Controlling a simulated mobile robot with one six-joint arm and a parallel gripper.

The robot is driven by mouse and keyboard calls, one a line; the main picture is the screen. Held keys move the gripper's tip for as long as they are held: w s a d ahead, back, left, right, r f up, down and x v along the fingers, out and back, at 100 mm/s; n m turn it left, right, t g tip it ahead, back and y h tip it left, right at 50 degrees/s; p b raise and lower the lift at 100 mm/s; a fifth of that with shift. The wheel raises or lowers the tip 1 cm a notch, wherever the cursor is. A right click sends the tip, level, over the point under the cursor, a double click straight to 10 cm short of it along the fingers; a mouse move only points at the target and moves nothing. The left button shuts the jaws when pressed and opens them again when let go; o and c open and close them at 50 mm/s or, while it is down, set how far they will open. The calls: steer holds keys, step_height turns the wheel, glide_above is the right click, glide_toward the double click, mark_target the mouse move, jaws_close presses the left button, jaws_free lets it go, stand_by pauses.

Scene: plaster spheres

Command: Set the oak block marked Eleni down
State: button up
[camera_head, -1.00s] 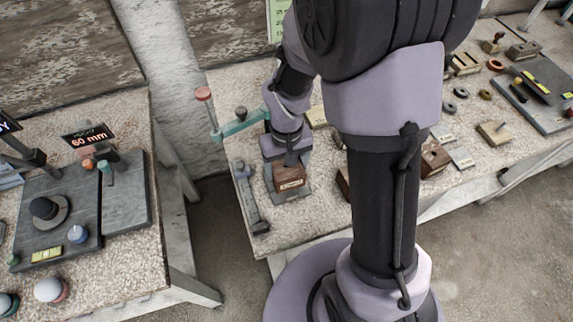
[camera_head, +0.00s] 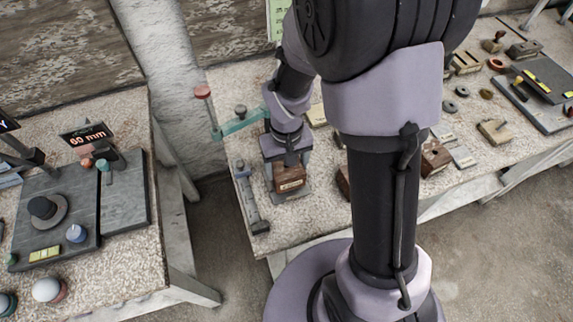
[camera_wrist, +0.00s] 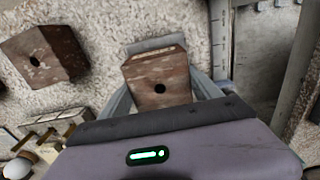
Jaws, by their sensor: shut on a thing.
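A brown wooden block (camera_head: 289,178) with a pale label on its front is between the fingers of my gripper (camera_head: 288,172), at the left end of the right-hand table. The label is too small to read. In the wrist view the block's top (camera_wrist: 160,84) shows a dark round hole, and my gripper (camera_wrist: 165,85) is shut on it with a grey finger at each side. Whether its underside touches the tabletop (camera_head: 290,215) cannot be told.
A second holed brown block (camera_wrist: 44,56) stands to the left in the wrist view. A green clamp (camera_head: 240,124) is behind my gripper and a grey metal bar (camera_head: 251,200) lies left of it. Another brown block (camera_head: 434,157) stands to the right. The table's front edge is close.

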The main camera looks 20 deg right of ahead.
steer(key=shift+f+b, duration=0.95)
steer(key=shift+f, duration=0.2)
steer(key=o, duration=1.8)
steer(key=shift+r, duration=0.15)
step_height(320, 180, up, 4)
steer(key=p, duration=0.3)
